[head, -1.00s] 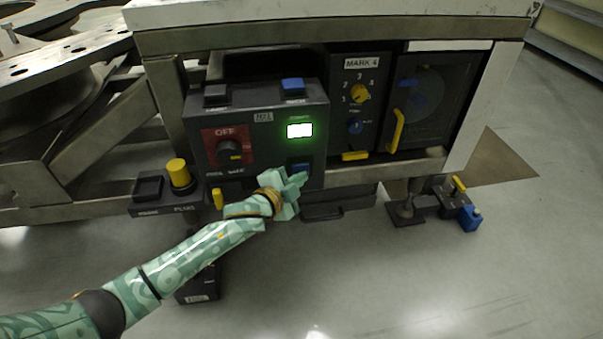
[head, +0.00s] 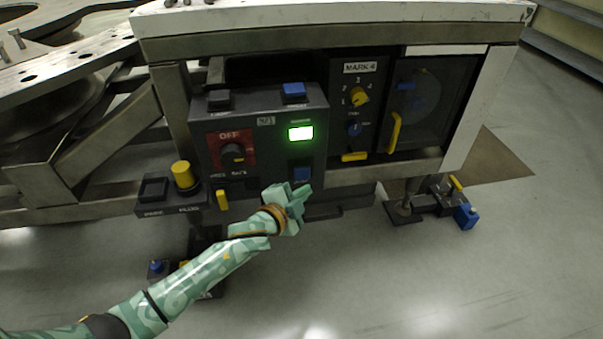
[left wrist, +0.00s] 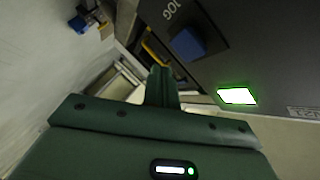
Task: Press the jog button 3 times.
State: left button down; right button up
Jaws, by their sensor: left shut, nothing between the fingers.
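The jog button is a blue square button (head: 302,174) at the lower right of the dark control box (head: 262,165), below a lit green window (head: 300,133). In the left wrist view the blue jog button (left wrist: 187,44) shows beside its JOG label, with the lit window (left wrist: 237,96) to its lower right. My left gripper (head: 300,193) is shut and empty, just below and in front of the jog button. In the left wrist view its closed fingers (left wrist: 161,85) are apart from the button. My right gripper is not in view.
The box also has a red OFF panel with a dark knob (head: 232,154), and black (head: 218,98) and blue (head: 294,90) buttons on top. A yellow plunger (head: 183,174) stands at left. A MARK dial (head: 360,96) and yellow handle (head: 395,132) are at right.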

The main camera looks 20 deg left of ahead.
pick_arm(q)
jog(key=shift+s+d+p, duration=0.4)
jog(key=shift+s+d, duration=0.35)
jog(key=shift+s, duration=0.35)
